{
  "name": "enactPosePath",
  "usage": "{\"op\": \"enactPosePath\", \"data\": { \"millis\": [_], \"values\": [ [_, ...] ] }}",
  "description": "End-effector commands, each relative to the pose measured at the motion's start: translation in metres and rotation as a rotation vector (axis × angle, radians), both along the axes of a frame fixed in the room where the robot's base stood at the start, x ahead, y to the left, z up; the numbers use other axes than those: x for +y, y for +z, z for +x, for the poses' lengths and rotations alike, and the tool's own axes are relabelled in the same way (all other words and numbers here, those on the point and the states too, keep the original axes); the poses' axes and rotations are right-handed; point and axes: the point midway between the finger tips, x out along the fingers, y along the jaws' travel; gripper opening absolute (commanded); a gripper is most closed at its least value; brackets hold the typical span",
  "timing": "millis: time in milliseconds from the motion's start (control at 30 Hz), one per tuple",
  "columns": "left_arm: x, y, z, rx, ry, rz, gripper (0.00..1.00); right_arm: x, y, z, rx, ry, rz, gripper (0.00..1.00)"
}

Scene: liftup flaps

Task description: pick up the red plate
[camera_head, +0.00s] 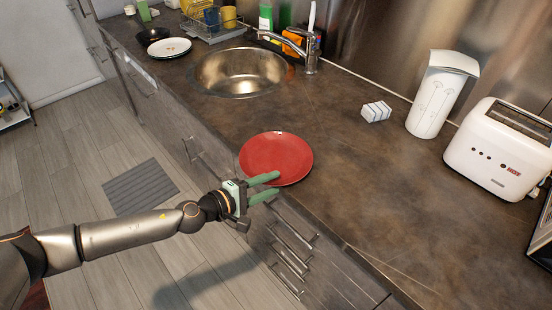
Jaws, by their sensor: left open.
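The red plate (275,155) lies flat on the dark brown counter, close to its front edge. My left gripper (272,186) reaches in from the left and has two green fingers, which are apart. The upper finger overlaps the plate's near rim in the picture, and the lower finger shows just below the rim, over the counter's front edge. I cannot tell whether either finger touches the plate. My right gripper is not in view.
A round steel sink (240,72) with a tap (311,52) is behind the plate. The counter (385,200) right of the plate is clear.

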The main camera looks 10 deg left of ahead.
Motion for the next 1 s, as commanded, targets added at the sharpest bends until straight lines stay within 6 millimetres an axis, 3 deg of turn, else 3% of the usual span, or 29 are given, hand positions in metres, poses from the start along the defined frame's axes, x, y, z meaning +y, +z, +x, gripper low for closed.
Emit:
{"op": "enactPosePath", "data": {
  "millis": [133,500,1000],
  "values": [
    [0.0002,0.0,-0.0003,0.0,0.0,0.0,0.42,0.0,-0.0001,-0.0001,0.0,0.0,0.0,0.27],
    [0.0004,0.0,-0.0003,0.0,0.0,0.0,0.0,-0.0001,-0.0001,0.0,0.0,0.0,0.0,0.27],
    [0.0005,0.0,-0.0004,0.0,0.001,0.0,0.0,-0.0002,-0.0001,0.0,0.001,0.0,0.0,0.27]
  ]
}}
